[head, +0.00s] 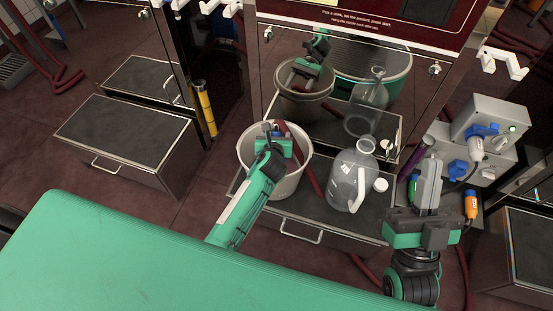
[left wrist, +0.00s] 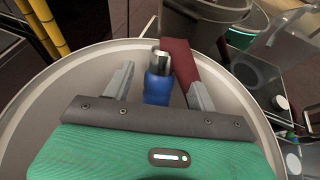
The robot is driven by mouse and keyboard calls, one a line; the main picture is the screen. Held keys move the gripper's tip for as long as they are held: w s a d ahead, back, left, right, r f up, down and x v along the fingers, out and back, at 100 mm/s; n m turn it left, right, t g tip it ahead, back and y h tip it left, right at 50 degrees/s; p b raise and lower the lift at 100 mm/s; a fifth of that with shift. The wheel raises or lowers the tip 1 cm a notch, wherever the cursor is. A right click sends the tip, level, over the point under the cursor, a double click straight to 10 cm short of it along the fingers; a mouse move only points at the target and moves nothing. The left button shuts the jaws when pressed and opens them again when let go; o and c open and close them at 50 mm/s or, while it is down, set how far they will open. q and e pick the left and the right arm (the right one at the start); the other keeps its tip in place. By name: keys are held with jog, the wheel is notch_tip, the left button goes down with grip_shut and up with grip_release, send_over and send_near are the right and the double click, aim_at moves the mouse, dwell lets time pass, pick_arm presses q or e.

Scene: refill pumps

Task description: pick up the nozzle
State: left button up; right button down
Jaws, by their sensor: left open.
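The nozzle has a blue body and a metal tip. In the left wrist view the nozzle (left wrist: 158,78) stands inside the rim of a pale bucket (left wrist: 58,70), beside a dark red hose (left wrist: 184,62). My left gripper (head: 272,140) reaches into the bucket (head: 246,155) in the head view. Its jaws are open, with one finger on each side of the nozzle; the left finger is clear of it, and I cannot tell contact on the right. The nozzle's lower end is hidden behind the gripper. My right gripper (head: 430,160) points upward at the right, its finger gap unclear.
A clear jug (head: 345,182) stands right of the bucket on a dark-topped drawer step (head: 300,205), with a white cap (head: 380,185) beside it. A mirrored panel (head: 400,95) behind reflects them. A grey socket box (head: 488,125) with plugs is at right. A green surface (head: 110,250) fills the front.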

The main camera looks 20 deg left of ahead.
pick_arm(q)
jog(key=shift+f, duration=0.1)
jog(key=c, duration=1.2)
jog(key=shift+w+r, duration=0.1)
jog(key=shift+r, duration=0.1)
